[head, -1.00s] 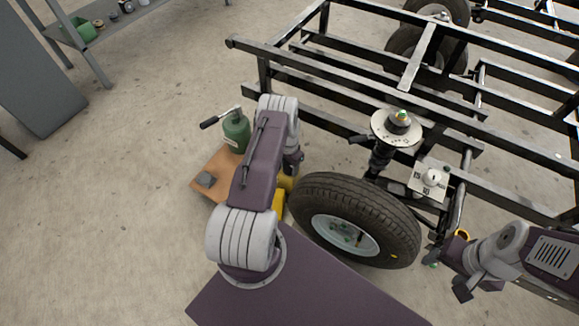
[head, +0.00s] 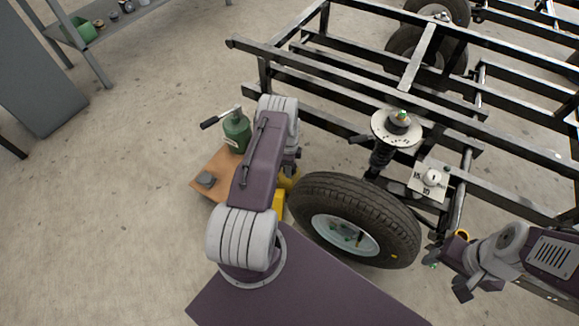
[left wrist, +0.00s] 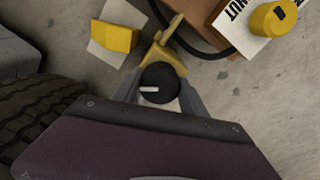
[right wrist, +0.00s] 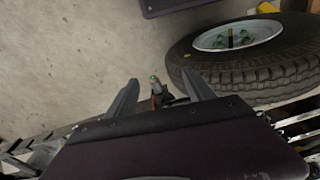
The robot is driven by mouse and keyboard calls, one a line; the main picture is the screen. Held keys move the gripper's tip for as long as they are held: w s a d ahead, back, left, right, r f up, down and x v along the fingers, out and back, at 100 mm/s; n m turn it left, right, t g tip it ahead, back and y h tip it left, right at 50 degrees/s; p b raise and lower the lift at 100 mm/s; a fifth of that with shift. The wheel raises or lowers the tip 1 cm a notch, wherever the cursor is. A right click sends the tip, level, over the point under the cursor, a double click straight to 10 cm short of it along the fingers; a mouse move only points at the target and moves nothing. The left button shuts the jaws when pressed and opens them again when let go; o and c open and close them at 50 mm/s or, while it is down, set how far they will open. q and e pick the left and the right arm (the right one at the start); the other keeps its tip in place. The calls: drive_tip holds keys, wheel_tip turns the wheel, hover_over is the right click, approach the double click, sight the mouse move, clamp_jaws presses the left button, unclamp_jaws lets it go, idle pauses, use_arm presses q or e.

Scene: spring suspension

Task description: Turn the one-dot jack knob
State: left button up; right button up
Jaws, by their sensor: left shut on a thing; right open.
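In the left wrist view, a black round knob (left wrist: 160,82) with a white pointer bar sits beside a yellow jack part (left wrist: 163,50). My left gripper (left wrist: 158,92) is shut on the knob, one finger on each side. No dot mark is readable on it. In the head view my left arm hides this gripper and the knob; only some yellow of the jack (head: 279,203) shows beside the tyre. My right gripper (head: 447,272) is open and away from the jack, near the wheel's right side; it also shows in the right wrist view (right wrist: 160,88).
A green bottle jack (head: 236,132) stands by a brown board (head: 210,173).

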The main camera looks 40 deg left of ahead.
use_arm(q)
drive_tip(key=shift+m, duration=1.1)
drive_tip(key=o, duration=1.4)
wheel_tip(320, 180, up, 9)
drive_tip(key=p, duration=0.5)
drive_tip(key=shift+p, duration=0.35)
